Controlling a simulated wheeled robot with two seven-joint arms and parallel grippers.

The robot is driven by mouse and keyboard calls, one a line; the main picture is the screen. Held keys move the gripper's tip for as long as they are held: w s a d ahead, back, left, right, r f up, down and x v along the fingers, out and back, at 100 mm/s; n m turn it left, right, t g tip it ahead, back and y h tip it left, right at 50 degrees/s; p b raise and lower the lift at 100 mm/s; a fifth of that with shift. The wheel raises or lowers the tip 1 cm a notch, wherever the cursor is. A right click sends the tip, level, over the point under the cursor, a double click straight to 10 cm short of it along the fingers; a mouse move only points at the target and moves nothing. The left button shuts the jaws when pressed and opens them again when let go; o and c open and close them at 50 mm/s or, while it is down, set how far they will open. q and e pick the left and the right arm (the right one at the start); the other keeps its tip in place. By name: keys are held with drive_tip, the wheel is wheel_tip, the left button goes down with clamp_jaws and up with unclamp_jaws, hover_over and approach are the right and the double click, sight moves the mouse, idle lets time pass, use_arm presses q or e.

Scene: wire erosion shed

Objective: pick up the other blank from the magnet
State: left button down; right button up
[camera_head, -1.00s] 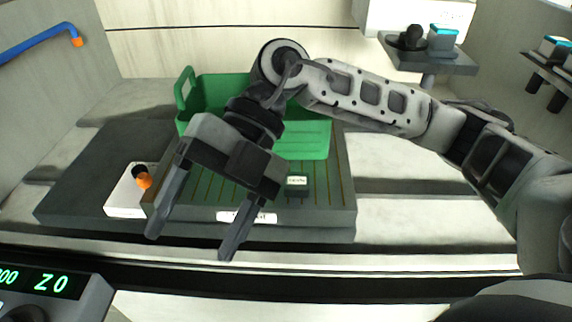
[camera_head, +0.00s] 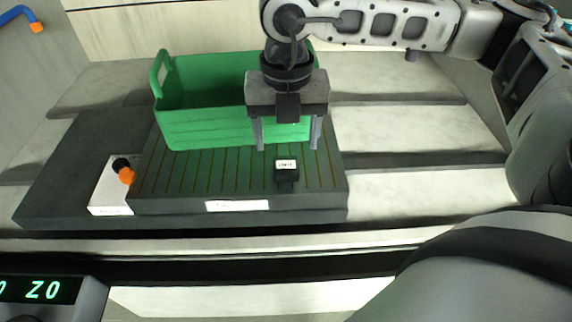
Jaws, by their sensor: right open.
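The magnet (camera_head: 200,183) is a dark plate with thin brass-coloured lines across its top and a white label on its front edge. A small black blank (camera_head: 287,178) with a white printed tag stands on the magnet, right of its middle. My right gripper (camera_head: 287,148) points down with its two fingers spread. It is empty, and its fingertips appear behind and above the blank in the picture, apart from it. My left gripper is not in view.
A green crate (camera_head: 205,128) stands at the back of the magnet, close to my right gripper. A white box (camera_head: 112,196) with an orange-tipped knob (camera_head: 126,175) sits at the magnet's left. A display (camera_head: 45,290) is at bottom left.

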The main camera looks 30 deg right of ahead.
sight(286, 164)
drive_tip(key=shift+f+p, duration=0.6)
drive_tip(key=shift+f, duration=2.5)
drive_tip(key=shift+w, duration=0.1)
drive_tip(key=c, duration=1.2)
drive_tip(key=shift+c, duration=0.6)
drive_tip(key=shift+r, duration=0.15)
